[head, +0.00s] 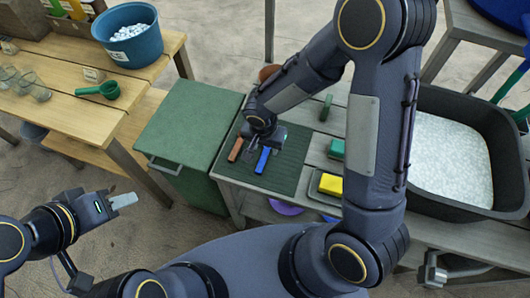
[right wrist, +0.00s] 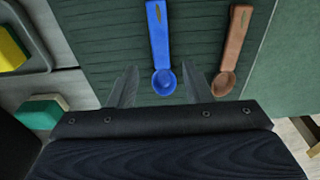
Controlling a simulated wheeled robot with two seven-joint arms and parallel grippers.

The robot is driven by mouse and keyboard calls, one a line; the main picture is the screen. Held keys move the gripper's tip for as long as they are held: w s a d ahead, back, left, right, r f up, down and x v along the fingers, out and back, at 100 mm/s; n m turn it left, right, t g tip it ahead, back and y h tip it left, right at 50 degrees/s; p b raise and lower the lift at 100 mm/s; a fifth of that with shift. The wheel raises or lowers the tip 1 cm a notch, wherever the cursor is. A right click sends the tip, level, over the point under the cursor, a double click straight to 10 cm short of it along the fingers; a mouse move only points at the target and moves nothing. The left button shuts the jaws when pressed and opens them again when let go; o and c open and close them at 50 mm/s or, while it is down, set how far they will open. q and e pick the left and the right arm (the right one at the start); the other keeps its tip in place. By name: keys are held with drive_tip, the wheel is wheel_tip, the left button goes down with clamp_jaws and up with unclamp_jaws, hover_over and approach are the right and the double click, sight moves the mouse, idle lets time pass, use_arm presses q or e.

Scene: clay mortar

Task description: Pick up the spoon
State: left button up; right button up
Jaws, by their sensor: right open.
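A blue spoon (head: 263,160) and a brown spoon (head: 235,150) lie side by side on a dark green ribbed mat (head: 288,182). My right gripper (head: 266,141) is low over the mat, at the far end of the blue spoon, and partly hides the area behind. In the right wrist view, the right gripper (right wrist: 160,86) is open. The bowl of the blue spoon (right wrist: 158,35) lies between its fingertips in the picture; contact cannot be told. The brown spoon (right wrist: 236,45) is just outside the right finger. My left gripper (head: 124,201) hangs empty over the floor, away from the spoons.
A yellow sponge (head: 330,184) on a tray and a green block (head: 337,149) sit right of the mat. A black tub (head: 455,200) of white material stands further right. A green cabinet (head: 190,125) is left. The wooden table (head: 75,100) holds a blue bucket (head: 135,48) and green scoop (head: 108,89).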

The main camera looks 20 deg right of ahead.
sight(265, 153)
wheel_tip(265, 153, down, 4)
drive_tip(key=shift+w+r, duration=0.15)
drive_tip(key=shift+r, duration=0.1)
clamp_jaws()
drive_tip(key=shift+r, duration=0.15)
